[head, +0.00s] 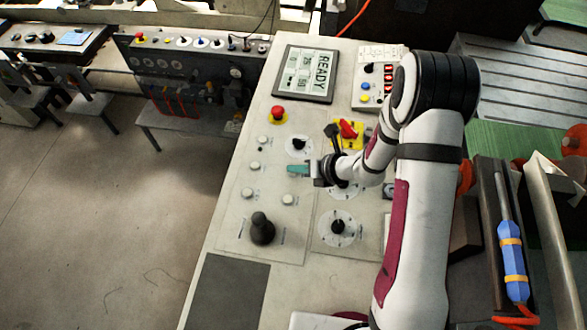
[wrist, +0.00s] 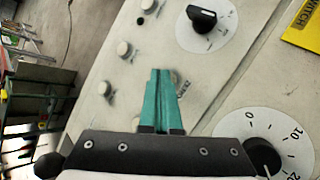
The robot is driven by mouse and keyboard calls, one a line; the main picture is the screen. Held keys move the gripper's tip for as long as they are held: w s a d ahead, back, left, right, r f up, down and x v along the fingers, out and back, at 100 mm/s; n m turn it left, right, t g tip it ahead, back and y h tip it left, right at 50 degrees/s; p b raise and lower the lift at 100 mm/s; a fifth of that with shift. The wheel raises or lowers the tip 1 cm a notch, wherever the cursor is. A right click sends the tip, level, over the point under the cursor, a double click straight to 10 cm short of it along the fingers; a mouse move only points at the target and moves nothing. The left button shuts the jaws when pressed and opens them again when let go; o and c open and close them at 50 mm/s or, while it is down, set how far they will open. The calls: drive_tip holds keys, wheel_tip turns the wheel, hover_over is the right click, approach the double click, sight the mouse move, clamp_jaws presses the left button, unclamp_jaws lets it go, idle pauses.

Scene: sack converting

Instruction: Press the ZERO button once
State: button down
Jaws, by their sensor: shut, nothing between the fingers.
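Several small pale round push buttons sit on the light console panel. In the head view they include an upper one (head: 263,139), a middle one (head: 255,166), a lower left one (head: 248,193) and a lower right one (head: 288,199). Left-column buttons (wrist: 125,48) show beside the fingers.
A black selector knob (head: 298,144) stands above the gripper, and a red emergency button (head: 277,113) further up. A black joystick (head: 262,229) rises below the buttons. A red switch on yellow (head: 348,129) and a lower dial (head: 337,227) are close to the arm. The display (head: 305,73) reads READY.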

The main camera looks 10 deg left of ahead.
sight(297, 176)
drive_tip(key=shift+r, duration=0.1)
idle(0.3)
drive_tip(key=shift+r, duration=0.75)
drive_tip(key=shift+r, duration=2.5)
